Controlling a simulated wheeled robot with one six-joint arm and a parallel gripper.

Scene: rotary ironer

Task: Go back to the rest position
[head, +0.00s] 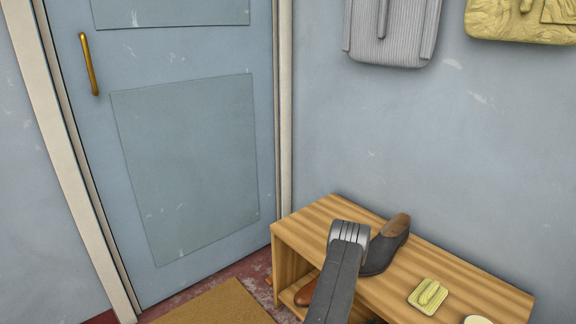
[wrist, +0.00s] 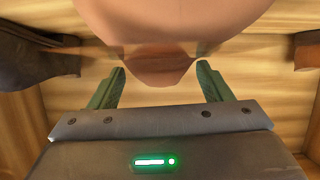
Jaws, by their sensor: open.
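My gripper (wrist: 161,84) is open, with its two green fingers apart in the wrist view. A smooth brown thing (wrist: 160,22), perhaps a shoe, fills the upper middle of that view. Its lower tip reaches between the fingers in the picture, and I cannot tell whether they touch it. In the head view my grey arm rises in front of a wooden bench, and my gripper is hidden there.
The wooden bench (head: 463,265) bears a dark shoe (head: 384,249) and a yellow brush-like thing (head: 428,295). A brown shoe (head: 306,294) is partly visible on its lower shelf. A mat (head: 222,304) lies before the blue door (head: 185,165).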

